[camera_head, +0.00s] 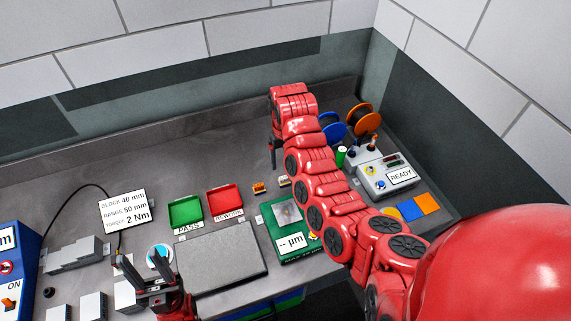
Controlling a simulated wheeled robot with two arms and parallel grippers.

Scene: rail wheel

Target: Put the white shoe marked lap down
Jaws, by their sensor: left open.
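No shoe with a readable "lap" mark can be made out. Small orange-and-dark pieces (259,188) lie right of the red tray, with a tiny pale piece (284,181) beside them, too small to read. My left gripper (157,284) is at the bottom left, its dark jaws apart and empty, in front of a round blue-and-white disc (160,256). White blocks (93,306) stand to its left. My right gripper (275,153) points down over the back middle of the bench; its fingertips are too small to tell what is between them.
A green PASS tray (186,212) and red REWORK tray (225,201) lie behind a grey plate (222,258). A green gauge board (292,247) is right of it. A READY control box (384,175) and spools (359,118) stand at right. The back-left bench is clear.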

